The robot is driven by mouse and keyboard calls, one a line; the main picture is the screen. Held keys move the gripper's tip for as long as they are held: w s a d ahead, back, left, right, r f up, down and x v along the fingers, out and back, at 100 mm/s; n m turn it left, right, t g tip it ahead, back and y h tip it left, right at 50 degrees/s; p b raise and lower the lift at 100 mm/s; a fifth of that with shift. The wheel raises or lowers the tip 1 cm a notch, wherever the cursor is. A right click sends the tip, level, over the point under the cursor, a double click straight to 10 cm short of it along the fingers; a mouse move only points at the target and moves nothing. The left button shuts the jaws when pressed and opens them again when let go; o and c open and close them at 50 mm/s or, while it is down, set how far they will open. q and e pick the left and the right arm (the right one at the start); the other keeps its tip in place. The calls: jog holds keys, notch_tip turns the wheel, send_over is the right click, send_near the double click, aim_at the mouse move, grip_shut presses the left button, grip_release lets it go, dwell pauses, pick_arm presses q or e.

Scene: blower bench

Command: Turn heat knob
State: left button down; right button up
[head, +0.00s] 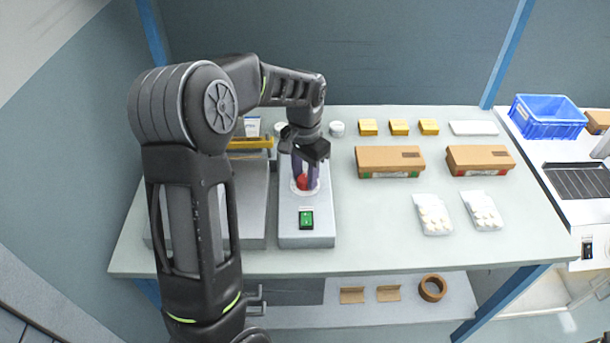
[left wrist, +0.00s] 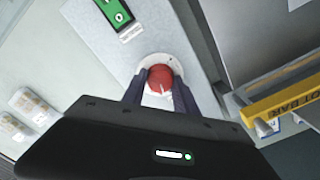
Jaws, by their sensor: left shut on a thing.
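The heat knob is a red round knob (head: 302,182) with a white pointer line, set on a pale dial plate on top of a grey blower unit (head: 308,237). In the left wrist view the red knob (left wrist: 160,79) sits between the two dark fingers of my left gripper (left wrist: 160,84). In the head view my left gripper (head: 304,176) reaches down over the knob, fingers at its sides. It is shut on the knob. A green switch (head: 306,219) is on the unit in front of the knob. My right gripper is not in view.
A grey machine with a yellow bar (head: 250,143) stands directly left of the unit. To the right are cardboard boxes (head: 390,162), yellow boxes (head: 399,127) and bags of white pieces (head: 433,214). The bench front right (head: 420,255) is clear. A blue crate (head: 547,117) is at far right.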

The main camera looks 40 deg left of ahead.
aim_at(305, 178)
pick_arm(q)
jog(key=shift+n, duration=1.4)
jog(key=c, duration=0.9)
grip_release()
jog(key=shift+c, duration=0.2)
jog(key=shift+r, duration=0.1)
notch_tip(305, 178, up, 8)
jog(key=shift+f+b, duration=0.15)
jog(key=shift+b, duration=0.3)
